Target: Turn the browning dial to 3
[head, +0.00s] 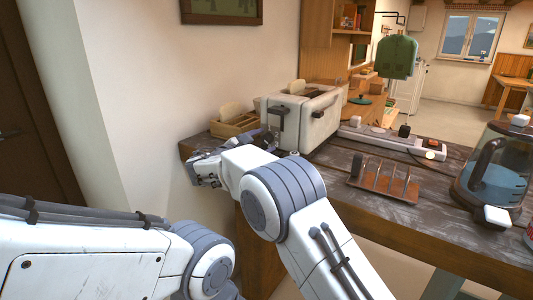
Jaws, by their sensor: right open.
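The cream toaster (318,120) stands on the dark worktop near the wall, with slots on top and a dark lever on its near end. I cannot make out the browning dial; the lower part of that end is partly hidden behind my right wrist. My right gripper (205,171) is open, at the worktop's left edge, left of and below the toaster's near end. It holds nothing that I can see. My left arm comes in at the lower left, and its gripper is out of the picture.
A wooden box with bread (236,122) stands left of the toaster. A toast rack (383,182) and a glass kettle (497,178) stand to the right. A white power strip (385,142) lies behind the rack. The wall (150,90) is close on the left.

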